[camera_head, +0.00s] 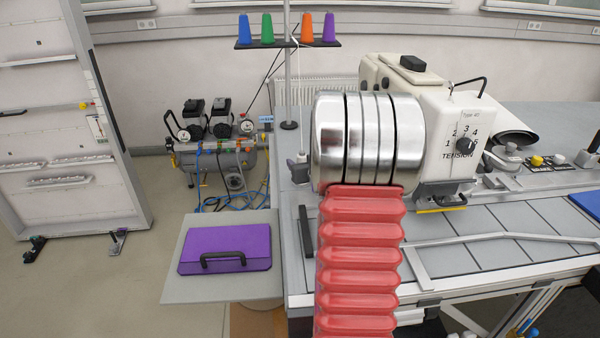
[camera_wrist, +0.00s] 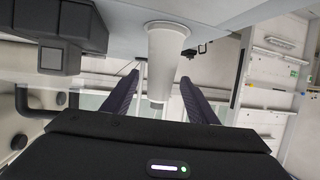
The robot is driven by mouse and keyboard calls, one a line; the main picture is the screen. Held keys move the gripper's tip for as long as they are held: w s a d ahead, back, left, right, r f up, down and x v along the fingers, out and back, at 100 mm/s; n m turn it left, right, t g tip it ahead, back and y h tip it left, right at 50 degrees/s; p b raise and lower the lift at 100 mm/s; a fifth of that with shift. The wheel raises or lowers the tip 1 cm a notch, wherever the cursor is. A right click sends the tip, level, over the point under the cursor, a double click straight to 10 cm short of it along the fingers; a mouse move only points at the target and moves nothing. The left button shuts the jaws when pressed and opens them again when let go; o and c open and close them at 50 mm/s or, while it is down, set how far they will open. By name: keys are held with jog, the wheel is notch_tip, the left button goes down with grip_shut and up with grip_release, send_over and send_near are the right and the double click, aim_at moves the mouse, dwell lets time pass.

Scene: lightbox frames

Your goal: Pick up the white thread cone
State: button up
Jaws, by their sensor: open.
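The white thread cone (camera_wrist: 162,58) shows in the wrist view, its wide end at the top of the picture and narrowing downward. My gripper (camera_wrist: 160,77) is open, with its two dark purple fingers on either side of the cone. A gap shows between each finger and the cone, so I see no grip on it. In the head view my arm hides most of the gripper. A small pale shape (camera_head: 304,157) beside my arm at the table's left edge may be the cone.
The sewing machine (camera_head: 450,140) stands right of my arm on the grey worktable (camera_head: 480,245). A rack (camera_head: 285,43) above holds blue, green, orange and purple cones. A purple case (camera_head: 225,248) lies on a side shelf at left. An air compressor (camera_head: 215,150) stands behind.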

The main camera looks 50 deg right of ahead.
jog(key=shift+w+d+f, duration=0.2)
jog(key=shift+w, duration=0.25)
jog(key=shift+c, duration=0.5)
jog(key=c, duration=1.1)
